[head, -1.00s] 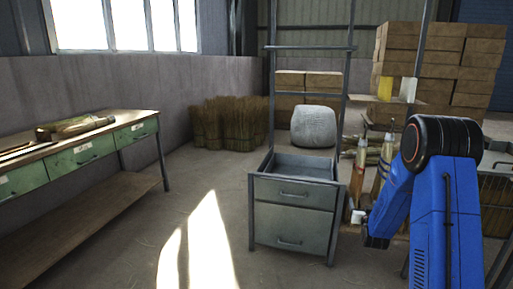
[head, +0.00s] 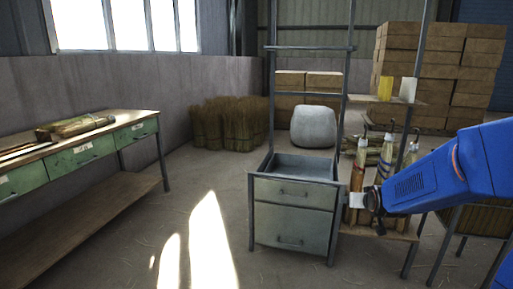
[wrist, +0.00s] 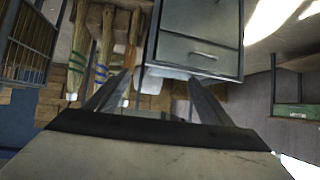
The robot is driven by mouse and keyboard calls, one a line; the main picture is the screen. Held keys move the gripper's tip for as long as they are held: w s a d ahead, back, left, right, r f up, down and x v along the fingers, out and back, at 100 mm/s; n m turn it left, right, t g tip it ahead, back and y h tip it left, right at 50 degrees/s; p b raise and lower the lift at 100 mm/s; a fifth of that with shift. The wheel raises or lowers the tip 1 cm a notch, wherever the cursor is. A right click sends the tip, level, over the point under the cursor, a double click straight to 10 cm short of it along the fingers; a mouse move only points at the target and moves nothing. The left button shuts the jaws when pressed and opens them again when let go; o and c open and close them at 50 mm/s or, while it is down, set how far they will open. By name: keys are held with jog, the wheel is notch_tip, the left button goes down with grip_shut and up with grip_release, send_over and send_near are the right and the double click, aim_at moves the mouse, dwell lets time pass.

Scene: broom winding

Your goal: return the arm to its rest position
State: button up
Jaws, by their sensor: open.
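My gripper (head: 352,200) is at the end of my blue arm in the head view, just right of the grey drawer cabinet (head: 292,215) and in front of the upright brooms (head: 385,175). In the wrist view my gripper (wrist: 160,88) shows two dark fingers spread apart. I see no object clearly held between them. The wrist view looks upside down, with the cabinet (wrist: 195,35) beyond the right finger and the brooms (wrist: 103,45) toward the left. My arm's elbow lies beyond the right edge of the head view.
A workbench with green drawers (head: 82,160) stands on the left, with a bundle (head: 75,126) on top. Straw bundles (head: 228,122), a grey sack (head: 313,126) and stacked boxes (head: 440,65) stand behind. The floor between bench and cabinet is clear.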

jog(key=s+a+r+g, duration=0.1)
jog(key=s+a+g, duration=0.2)
jog(key=s, duration=1.7)
jog(key=s+a+n+g+y, duration=0.1)
jog(key=s+a+g, duration=0.2)
jog(key=s, duration=1.6)
jog(key=shift+s+a+r+n+y, duration=0.3)
jog(key=shift+s+a+r, duration=0.1)
jog(key=shift+a, duration=0.7)
